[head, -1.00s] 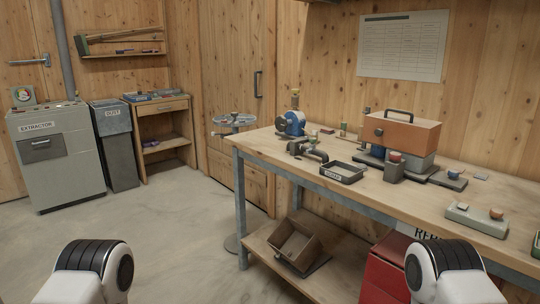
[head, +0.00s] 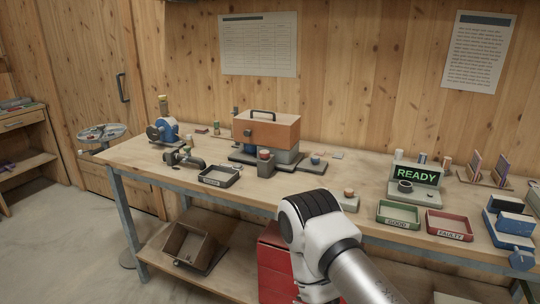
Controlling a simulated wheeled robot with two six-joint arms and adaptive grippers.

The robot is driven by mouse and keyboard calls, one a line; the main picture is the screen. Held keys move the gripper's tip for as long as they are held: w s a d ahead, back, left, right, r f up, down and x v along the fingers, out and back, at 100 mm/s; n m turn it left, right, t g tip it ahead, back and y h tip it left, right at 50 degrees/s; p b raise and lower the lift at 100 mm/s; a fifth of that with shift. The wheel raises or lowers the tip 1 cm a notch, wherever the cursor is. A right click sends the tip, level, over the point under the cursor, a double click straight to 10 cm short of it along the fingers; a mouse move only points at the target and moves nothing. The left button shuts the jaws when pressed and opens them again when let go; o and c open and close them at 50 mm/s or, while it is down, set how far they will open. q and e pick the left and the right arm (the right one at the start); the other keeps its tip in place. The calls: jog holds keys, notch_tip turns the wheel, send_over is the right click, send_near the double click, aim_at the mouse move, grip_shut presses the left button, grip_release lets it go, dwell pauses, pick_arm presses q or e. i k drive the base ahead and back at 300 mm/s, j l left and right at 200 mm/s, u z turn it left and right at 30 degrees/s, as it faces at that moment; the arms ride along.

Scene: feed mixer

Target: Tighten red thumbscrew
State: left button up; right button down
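A small red cap or knob (head: 264,154) sits on top of a grey block (head: 266,168) in front of the orange-topped machine (head: 268,130) on the workbench. It may be the red thumbscrew, but it is too small for me to tell its thread or how tight it is. The machine has a black handle on top and a dark round knob on its left face. One of my arms shows at the lower middle, well in front of the bench items. Neither of my grippers is in view.
The workbench (head: 130,154) also holds a blue motor-like device (head: 162,131), a dark tray (head: 218,177), a READY display (head: 416,175), a green GOOD tray (head: 398,213) and a red FAULTY tray (head: 449,226). A red cabinet (head: 272,268) stands below. Floor is clear at left.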

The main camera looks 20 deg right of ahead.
aim_at(264, 154)
jog(key=i+j+z, duration=0.1)
jog(key=i+j, duration=0.15)
jog(key=i, duration=0.2)
jog(key=i+j, duration=0.25)
jog(key=i, duration=0.25)
jog(key=z, duration=0.05)
